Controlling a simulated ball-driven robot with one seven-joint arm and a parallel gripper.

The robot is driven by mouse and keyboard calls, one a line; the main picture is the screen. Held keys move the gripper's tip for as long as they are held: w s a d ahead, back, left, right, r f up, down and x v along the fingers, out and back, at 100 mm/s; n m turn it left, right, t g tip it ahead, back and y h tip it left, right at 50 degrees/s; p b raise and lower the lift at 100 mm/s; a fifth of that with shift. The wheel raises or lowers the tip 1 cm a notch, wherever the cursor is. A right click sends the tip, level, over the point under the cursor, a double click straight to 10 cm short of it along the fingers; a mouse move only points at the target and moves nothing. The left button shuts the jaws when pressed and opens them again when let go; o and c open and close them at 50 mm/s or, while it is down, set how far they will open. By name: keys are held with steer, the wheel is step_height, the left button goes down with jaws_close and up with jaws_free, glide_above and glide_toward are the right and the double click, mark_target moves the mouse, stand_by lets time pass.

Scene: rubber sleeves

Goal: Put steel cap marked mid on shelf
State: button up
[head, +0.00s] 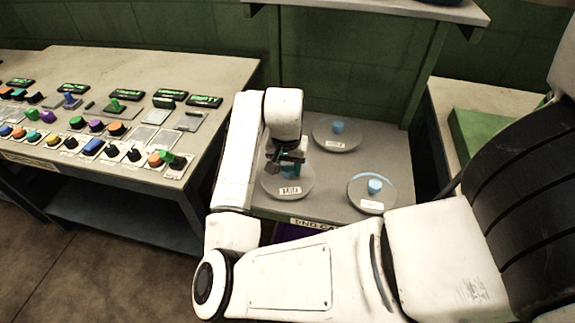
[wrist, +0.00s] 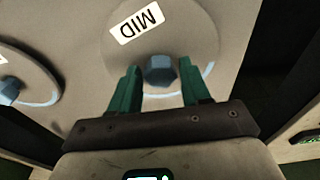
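The steel cap marked MID (wrist: 118,45) is a grey disc with a blue knob (wrist: 160,70), lying flat on a grey table. In the wrist view the knob shows between my gripper's green fingers (wrist: 158,68), which are apart with gaps on both sides; I cannot tell whether they are level with it or above. In the head view my gripper (head: 287,160) is over the front left cap (head: 270,187) and partly hides its knob. A raised shelf (head: 380,9) crosses the top of the head view.
Two similar caps lie on the same table (head: 330,208), one behind (head: 322,142) and one at right (head: 362,202). A dark object sits on the shelf. A green post (head: 428,75) stands at right. A console (head: 205,75) with several knobs is at left.

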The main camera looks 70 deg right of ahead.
steer(key=shift+o, duration=1.2)
step_height(320, 180, up, 12)
steer(key=a, duration=0.1)
steer(key=n+t+h, duration=0.2)
steer(key=n+h, duration=0.1)
steer(key=n, duration=0.9)
glide_toward(281, 198)
steer(key=x, duration=0.5)
steer(key=shift+d+r, duration=0.1)
steer(key=s+a+f+n+y, duration=0.1)
steer(key=s+a+f+y, duration=0.1)
steer(key=s+a+f, duration=0.2)
steer(key=s+a+f+n+g+y, duration=0.1)
steer(key=s+a+f, duration=0.3)
steer(key=a, duration=0.5)
steer(key=shift+a+f+n+y, duration=0.2)
steer(key=shift+a+n+y, duration=0.2)
steer(key=shift+n+y, duration=0.3)
steer(key=shift+s, duration=0.15)
